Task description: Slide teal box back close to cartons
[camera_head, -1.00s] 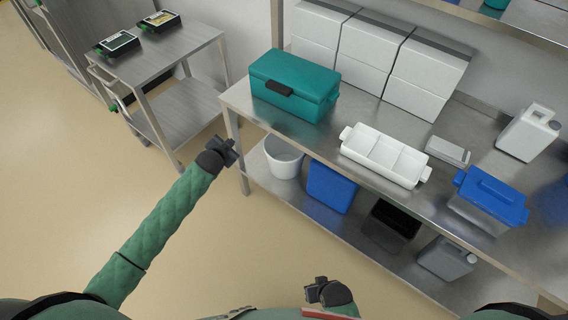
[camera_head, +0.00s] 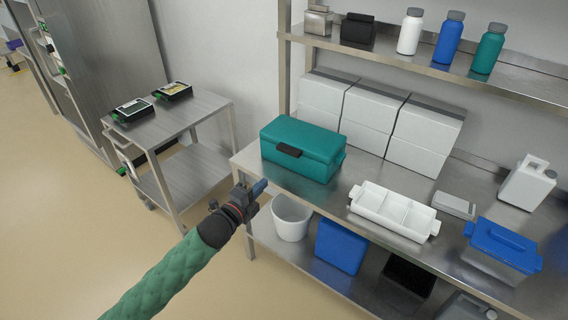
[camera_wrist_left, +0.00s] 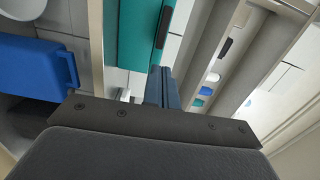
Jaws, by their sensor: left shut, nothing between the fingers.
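The teal box (camera_head: 302,150) with a dark front latch sits on the steel table (camera_head: 335,201), near its left end. The white cartons (camera_head: 372,117) stand stacked in a row along the wall behind it and to its right. My left gripper (camera_head: 255,188) is shut and empty, at the table's left front edge, in front of the teal box and apart from it. In the left wrist view, the shut fingers (camera_wrist_left: 162,88) point toward the teal box (camera_wrist_left: 138,35). My right gripper is out of view.
A white divided tray (camera_head: 393,210) and a blue-lidded container (camera_head: 501,248) stand on the table to the right. Above the cartons is a shelf (camera_head: 420,66) with bottles. Below are a white bucket (camera_head: 291,219) and a blue bin (camera_head: 341,246). A steel cart (camera_head: 180,121) stands at left.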

